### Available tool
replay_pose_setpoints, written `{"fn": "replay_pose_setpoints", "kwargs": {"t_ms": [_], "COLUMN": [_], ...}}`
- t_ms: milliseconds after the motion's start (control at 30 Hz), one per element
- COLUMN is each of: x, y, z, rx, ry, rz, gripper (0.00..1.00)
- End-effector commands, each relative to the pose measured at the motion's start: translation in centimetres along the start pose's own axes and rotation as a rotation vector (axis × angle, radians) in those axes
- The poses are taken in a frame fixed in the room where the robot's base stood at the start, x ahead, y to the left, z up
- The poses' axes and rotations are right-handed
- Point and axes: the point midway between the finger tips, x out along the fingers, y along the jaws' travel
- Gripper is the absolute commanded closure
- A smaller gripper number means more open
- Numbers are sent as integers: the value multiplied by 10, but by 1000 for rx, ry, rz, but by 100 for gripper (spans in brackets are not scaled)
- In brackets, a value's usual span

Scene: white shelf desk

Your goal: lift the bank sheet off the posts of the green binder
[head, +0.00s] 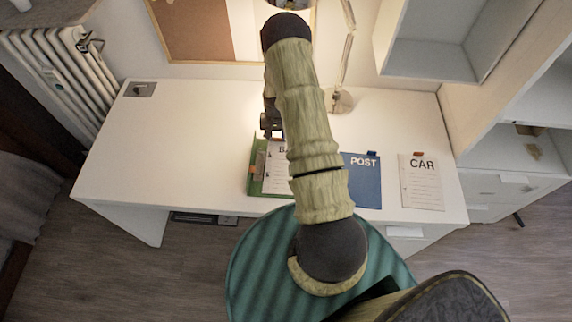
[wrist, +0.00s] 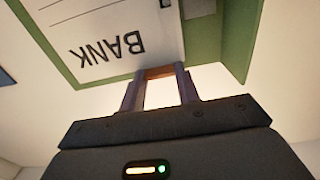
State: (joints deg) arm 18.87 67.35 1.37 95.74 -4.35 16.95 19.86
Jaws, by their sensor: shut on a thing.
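The bank sheet (head: 276,180) is white with black print, over the green binder (head: 255,188) in the head view; my arm hides its right part. In the wrist view the bank sheet (wrist: 105,28) shows the word BANK upside down, with the green binder (wrist: 238,40) around it. My gripper (wrist: 158,84) is shut on the orange-brown tab (wrist: 158,72) at the sheet's edge. In the head view my gripper (head: 271,131) is at the binder's far edge. A small dark spot shows at the sheet's top edge in the wrist view. I cannot tell whether the sheet sits on the posts.
A blue POST folder (head: 364,184) lies right of the binder, and a white CAR sheet (head: 421,186) with an orange tab lies farther right. A lamp (head: 341,100) stands behind. The left half of the white desk (head: 175,150) is mostly clear. Shelves rise at right.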

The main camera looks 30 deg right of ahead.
Motion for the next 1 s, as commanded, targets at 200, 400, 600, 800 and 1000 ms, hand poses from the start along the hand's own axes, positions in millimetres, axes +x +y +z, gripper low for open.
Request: {"fn": "replay_pose_setpoints", "kwargs": {"t_ms": [200,400,600,800,1000], "x": [-1,-16,-48,-82,-99], "y": [0,0,0,0,0], "z": [0,-1,-1,-1,0], "rx": [0,-1,0,1,0], "ry": [0,3,4,3,-1], "rz": [0,-1,-1,-1,0], "gripper": [88,88,88,88,88]}}
